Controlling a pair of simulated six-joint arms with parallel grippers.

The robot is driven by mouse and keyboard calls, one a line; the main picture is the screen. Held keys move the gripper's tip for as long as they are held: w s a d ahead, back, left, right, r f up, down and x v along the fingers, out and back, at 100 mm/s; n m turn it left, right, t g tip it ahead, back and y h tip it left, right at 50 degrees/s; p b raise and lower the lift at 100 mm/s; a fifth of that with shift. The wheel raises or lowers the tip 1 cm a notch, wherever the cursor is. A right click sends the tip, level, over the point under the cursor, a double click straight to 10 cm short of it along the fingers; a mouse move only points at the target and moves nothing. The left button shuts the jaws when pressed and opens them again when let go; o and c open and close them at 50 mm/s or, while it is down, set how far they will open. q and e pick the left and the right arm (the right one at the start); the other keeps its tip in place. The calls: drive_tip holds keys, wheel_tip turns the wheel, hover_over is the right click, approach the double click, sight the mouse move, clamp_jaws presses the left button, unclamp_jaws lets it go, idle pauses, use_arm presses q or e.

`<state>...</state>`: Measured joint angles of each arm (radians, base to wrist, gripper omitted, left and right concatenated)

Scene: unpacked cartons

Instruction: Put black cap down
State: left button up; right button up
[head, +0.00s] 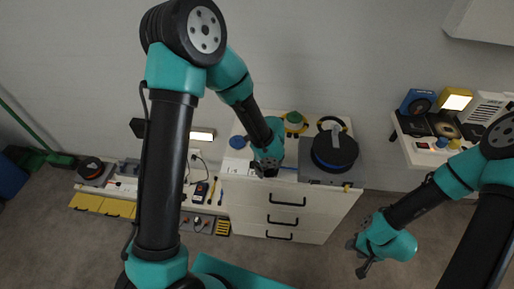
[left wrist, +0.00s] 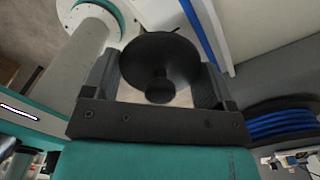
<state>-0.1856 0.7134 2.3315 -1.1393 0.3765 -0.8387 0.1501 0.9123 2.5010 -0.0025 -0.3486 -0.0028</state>
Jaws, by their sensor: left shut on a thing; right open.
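The black cap (left wrist: 160,52) is a round dark disc with a small knob, seen between the fingers of my left gripper (left wrist: 158,80) in the left wrist view. My left gripper is shut on it. In the head view my left gripper (head: 267,168) is over the front part of the white drawer cabinet's top (head: 240,163); the cap cannot be made out clearly there. My right gripper (head: 364,262) is open and empty, out over the floor to the right of the cabinet.
A black and blue reel (head: 335,152) stands on the cabinet's right side; its blue coil (left wrist: 283,122) also shows in the left wrist view. A green and yellow item (head: 295,121) is at the back. A low bench with tools (head: 205,212) is left, a shelf with boxes (head: 425,157) right.

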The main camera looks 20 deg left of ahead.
use_arm(q)
drive_tip(key=shift+s, duration=0.25)
drive_tip(key=shift+w, duration=0.1)
drive_tip(key=w+a, duration=0.1)
drive_tip(key=w, duration=0.4)
drive_tip(key=w+a+f, duration=0.1)
drive_tip(key=w+a, duration=0.1)
drive_tip(key=w, duration=0.2)
drive_tip(key=w+a, duration=0.1)
drive_tip(key=w, duration=0.4)
drive_tip(key=shift+w+a+f, duration=0.15)
drive_tip(key=shift+w+f, duration=0.05)
drive_tip(key=shift+w, duration=0.15)
drive_tip(key=shift+w, duration=0.25)
drive_tip(key=shift+f, duration=1.8)
drive_tip(key=shift+f, duration=0.1)
